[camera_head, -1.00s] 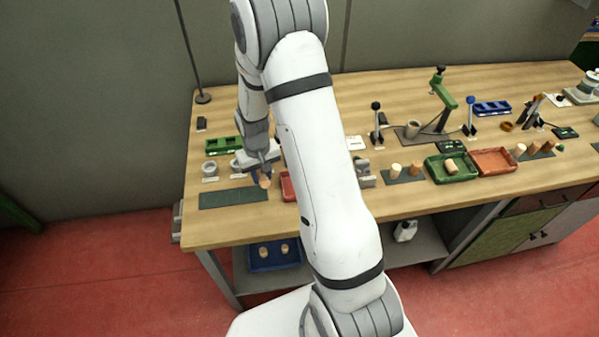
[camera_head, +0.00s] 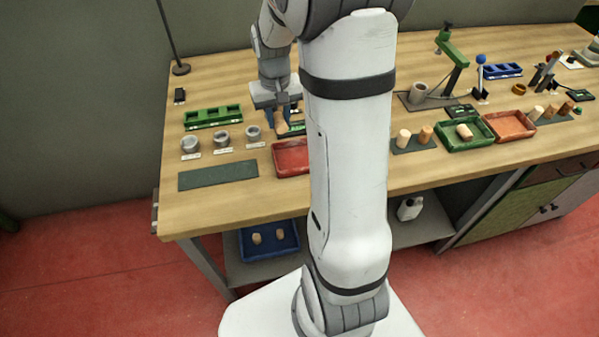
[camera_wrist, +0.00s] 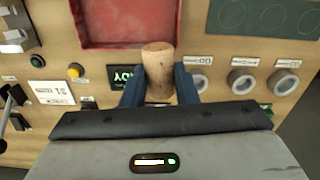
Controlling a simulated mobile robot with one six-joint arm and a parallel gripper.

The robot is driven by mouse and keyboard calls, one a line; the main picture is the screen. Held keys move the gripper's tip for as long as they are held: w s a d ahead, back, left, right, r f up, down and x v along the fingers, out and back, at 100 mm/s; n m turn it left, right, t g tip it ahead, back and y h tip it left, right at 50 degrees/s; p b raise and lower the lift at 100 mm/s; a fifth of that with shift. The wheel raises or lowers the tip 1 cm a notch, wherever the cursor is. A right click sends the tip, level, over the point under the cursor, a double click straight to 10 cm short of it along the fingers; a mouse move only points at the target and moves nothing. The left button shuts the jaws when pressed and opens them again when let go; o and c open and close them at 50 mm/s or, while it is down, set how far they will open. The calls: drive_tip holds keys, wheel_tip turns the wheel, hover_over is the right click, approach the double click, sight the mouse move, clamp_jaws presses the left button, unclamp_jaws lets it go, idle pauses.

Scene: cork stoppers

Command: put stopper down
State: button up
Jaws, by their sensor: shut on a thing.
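My gripper (camera_head: 282,112) is shut on a cork stopper (camera_head: 282,127) above the bench. The stopper also shows in the wrist view (camera_wrist: 158,66), upright between the two blue fingers (camera_wrist: 160,84). In that view a red tray (camera_wrist: 110,25) lies just beyond the stopper, and a dark display (camera_wrist: 122,77) lies partly hidden behind the left finger. In the head view the red tray (camera_head: 291,157) is partly hidden by my arm. The frames do not show clearly how high the stopper is above the surface.
Several grey ring cups (camera_head: 222,137) stand left of my gripper, with a dark green mat (camera_head: 218,175) in front and a green tray (camera_head: 213,118) behind. A green tray (camera_head: 486,129) holding a cork and another red tray (camera_head: 511,127) lie at right. A lamp pole stands at back left.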

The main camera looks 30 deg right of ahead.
drive_tip(key=s+d+m+b, duration=0.1)
drive_tip(key=s+d+b, duration=0.3)
drive_tip(key=s+b, duration=0.1)
drive_tip(key=f, duration=0.8)
drive_tip(key=shift+a+f+b, duration=0.2)
drive_tip(key=shift+f+b, duration=0.05)
drive_tip(key=shift+b, duration=0.05)
drive_tip(key=shift+f, duration=0.1)
drive_tip(key=shift+f, duration=0.15)
drive_tip(key=o, duration=1)
